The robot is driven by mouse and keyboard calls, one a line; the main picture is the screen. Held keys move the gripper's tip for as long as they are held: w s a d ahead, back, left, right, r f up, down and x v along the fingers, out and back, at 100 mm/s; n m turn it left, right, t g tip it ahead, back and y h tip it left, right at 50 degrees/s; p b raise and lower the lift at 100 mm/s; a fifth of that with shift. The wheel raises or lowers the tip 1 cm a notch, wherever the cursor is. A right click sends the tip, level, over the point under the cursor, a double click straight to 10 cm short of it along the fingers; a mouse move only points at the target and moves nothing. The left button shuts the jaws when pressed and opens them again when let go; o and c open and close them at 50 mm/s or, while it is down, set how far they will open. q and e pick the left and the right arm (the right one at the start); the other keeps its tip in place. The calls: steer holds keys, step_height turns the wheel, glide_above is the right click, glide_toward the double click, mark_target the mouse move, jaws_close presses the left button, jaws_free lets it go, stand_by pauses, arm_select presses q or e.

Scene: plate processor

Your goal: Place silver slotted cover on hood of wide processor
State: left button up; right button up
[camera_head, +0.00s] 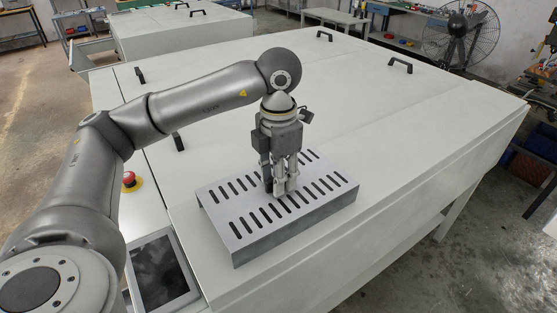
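The silver slotted cover (325,205) is a bent metal plate with two rows of dark slots. It lies slots-up over the near part of the white hood (400,130) of the wide processor and looks to be resting on it, though its underside is mostly hidden. My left gripper (279,188) points down at the middle of the cover, its fingertips at the top face between the slot rows. Whether the fingers are closed on part of the cover cannot be made out. My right gripper is out of view.
Black handles (400,65) stand up from the hood's far side. A red emergency button (129,179) and a dark screen (160,270) are at the left front. The hood right of and behind the cover is clear. A large fan (460,35) stands at the back right.

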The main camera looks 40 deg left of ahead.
arm_select(q)
steer(key=shift+r+b, duration=0.35)
steer(key=shift+r, duration=0.15)
step_height(320, 180, up, 11)
steer(key=shift+p, duration=0.35)
